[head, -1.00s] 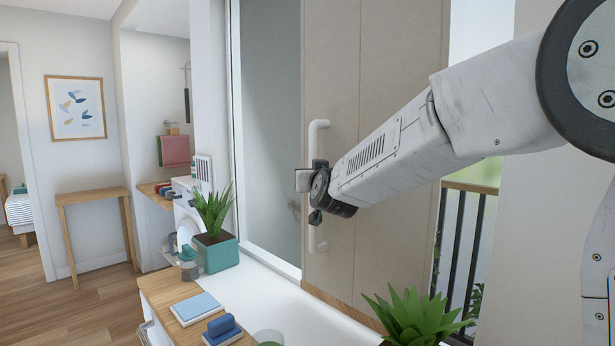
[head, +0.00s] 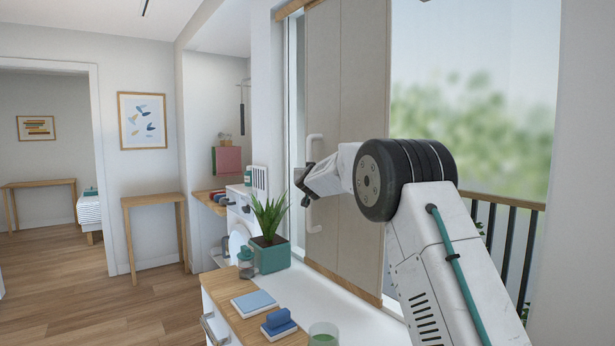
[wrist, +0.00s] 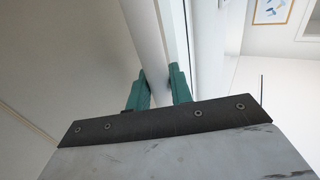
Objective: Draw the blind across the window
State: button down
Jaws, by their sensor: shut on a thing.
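The blind (head: 345,120) is a tall beige panel hanging at the left part of the window (head: 470,90). Its white vertical bar handle (head: 314,147) is near its left edge. My gripper (head: 305,184) is at the middle of that handle. In the wrist view, the green fingers of my gripper (wrist: 158,80) lie on either side of the white handle (wrist: 146,35), shut on it. A narrow strip of glass shows left of the blind. The window right of the blind is uncovered, with blurred greenery and a dark railing outside. My arm hides part of the blind's lower right.
A white counter (head: 345,292) runs below the window. A potted plant (head: 270,255) stands near the blind's left side. A blue book (head: 254,303), a blue block (head: 279,320) and a green glass (head: 323,335) are in front. Open floor (head: 130,310) lies left.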

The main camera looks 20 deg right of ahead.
jog(key=shift+w+r, duration=0.15)
jog(key=shift+w, duration=0.45)
jog(key=shift+a, duration=0.15)
jog(key=c, duration=1.6)
grip_release()
jog(key=o, duration=0.3)
jog(key=shift+w, duration=0.2)
jog(key=v, duration=0.7)
jog(key=shift+s+a, duration=0.15)
jog(key=shift+s, duration=0.25)
